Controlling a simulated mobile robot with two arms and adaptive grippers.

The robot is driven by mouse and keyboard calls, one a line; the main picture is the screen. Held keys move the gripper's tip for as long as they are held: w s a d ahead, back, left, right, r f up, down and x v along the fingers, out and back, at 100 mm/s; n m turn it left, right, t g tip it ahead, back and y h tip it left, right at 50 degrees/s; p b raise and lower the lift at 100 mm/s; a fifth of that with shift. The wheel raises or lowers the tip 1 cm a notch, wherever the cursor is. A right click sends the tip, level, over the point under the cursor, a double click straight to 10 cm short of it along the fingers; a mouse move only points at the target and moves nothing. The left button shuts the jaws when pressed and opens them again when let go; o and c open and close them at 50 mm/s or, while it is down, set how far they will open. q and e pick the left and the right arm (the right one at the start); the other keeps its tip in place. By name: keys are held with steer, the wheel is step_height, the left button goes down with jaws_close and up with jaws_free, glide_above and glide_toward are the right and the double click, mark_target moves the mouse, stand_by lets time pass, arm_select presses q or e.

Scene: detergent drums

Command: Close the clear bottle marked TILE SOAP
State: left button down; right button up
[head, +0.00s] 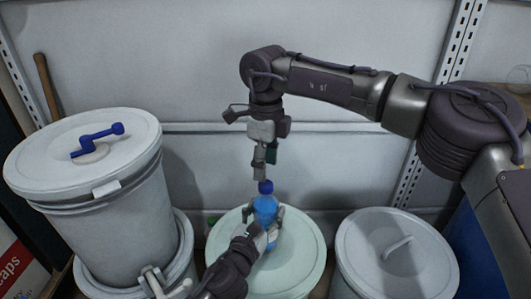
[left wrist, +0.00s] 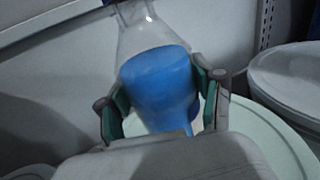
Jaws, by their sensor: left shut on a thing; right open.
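A clear bottle (head: 265,208) with blue liquid stands over the pale green drum lid in the head view; it also shows in the left wrist view (left wrist: 158,85). I see no readable marking on it. A dark blue cap (head: 265,187) is at its top; I cannot tell whether it is seated or screwed down. My left gripper (head: 266,222) is shut around the bottle's body, with a finger on each side in the left wrist view (left wrist: 164,98). My right gripper (head: 263,168) points down just above the cap, open and seemingly empty.
The pale green drum lid (head: 300,262) lies beneath the bottle. A grey drum with a handled lid (head: 395,265) stands at right. A tall white drum (head: 105,210) with a blue handle (head: 98,140) stands at left. A grey wall (head: 200,70) is close behind.

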mark_target(266, 183)
steer(key=shift+f, duration=2.6)
jaws_close()
steer(key=shift+m, duration=0.3)
steer(key=shift+o, duration=0.6)
jaws_free()
step_height(266, 183, up, 12)
